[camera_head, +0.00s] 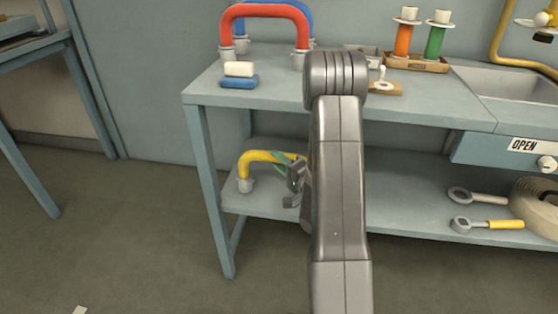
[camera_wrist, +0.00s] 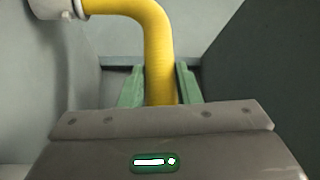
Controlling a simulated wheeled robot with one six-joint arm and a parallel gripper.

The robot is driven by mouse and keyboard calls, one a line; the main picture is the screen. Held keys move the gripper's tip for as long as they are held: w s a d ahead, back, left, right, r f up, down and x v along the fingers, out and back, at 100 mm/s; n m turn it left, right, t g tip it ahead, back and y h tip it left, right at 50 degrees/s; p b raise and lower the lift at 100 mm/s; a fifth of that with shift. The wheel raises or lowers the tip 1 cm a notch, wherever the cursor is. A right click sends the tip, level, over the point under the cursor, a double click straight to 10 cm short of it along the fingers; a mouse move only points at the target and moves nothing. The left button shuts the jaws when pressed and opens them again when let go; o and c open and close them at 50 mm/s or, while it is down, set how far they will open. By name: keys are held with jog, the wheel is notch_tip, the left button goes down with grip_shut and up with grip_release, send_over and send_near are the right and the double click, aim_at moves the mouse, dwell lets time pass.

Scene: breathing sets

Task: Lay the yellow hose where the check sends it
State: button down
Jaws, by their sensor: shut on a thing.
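The yellow hose (camera_head: 263,155) is a bent tube with a grey end fitting, at the left end of the lower shelf (camera_head: 400,205) in the head view. In the wrist view the yellow hose (camera_wrist: 150,25) runs down from its grey fitting (camera_wrist: 55,8) at the upper left to between my green fingers. My gripper (camera_head: 290,160) is shut on the hose; it also shows in the wrist view (camera_wrist: 160,85). My arm hides the hose's other end in the head view. I cannot tell whether the hose touches the shelf.
A red hose (camera_head: 265,10) and a blue one (camera_head: 300,12) stand on the bench top (camera_head: 275,95). Near them lie a white block (camera_head: 240,69) and a blue block (camera_head: 239,82). Wrenches (camera_head: 487,224) and a coiled hose (camera_head: 535,200) lie on the shelf.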

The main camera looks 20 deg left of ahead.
jog(key=shift+f+b, duration=0.55)
jog(key=c, duration=1)
grip_release()
jog(key=shift+o, duration=0.2)
jog(key=shift+d, duration=0.1)
jog(key=p+v, duration=0.2)
jog(key=v, duration=1.1)
jog(key=shift+s+d, duration=0.2)
jog(key=shift+d, duration=0.05)
